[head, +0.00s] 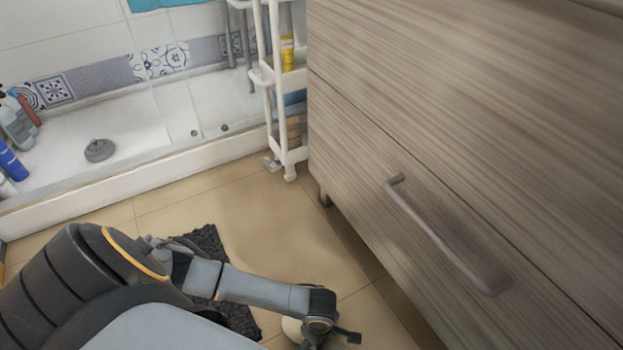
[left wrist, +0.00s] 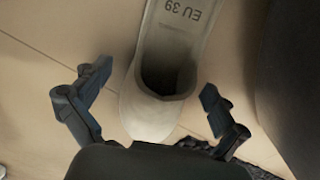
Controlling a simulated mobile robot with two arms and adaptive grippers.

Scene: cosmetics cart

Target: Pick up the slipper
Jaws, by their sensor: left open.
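The slipper (left wrist: 150,115) is pale beige and lies on the tiled floor. In the left wrist view its insole with "EU 39" printed on it is at the top, and its closed toe points down towards my wrist. My left gripper (left wrist: 154,82) is open, with one finger on each side of the slipper; I see gaps between the fingers and its sides. In the head view the gripper (head: 330,332) is low at the bottom middle, and only a pale bit of the slipper (head: 292,328) shows beside it. My right gripper is not in view.
A wooden drawer cabinet (head: 460,150) with a grey handle (head: 440,235) stands close on the right. A dark mat (head: 240,318) lies partly under my left arm. A white wheeled cart (head: 283,120) and a shower tray (head: 110,185) are at the back. Floor between is clear.

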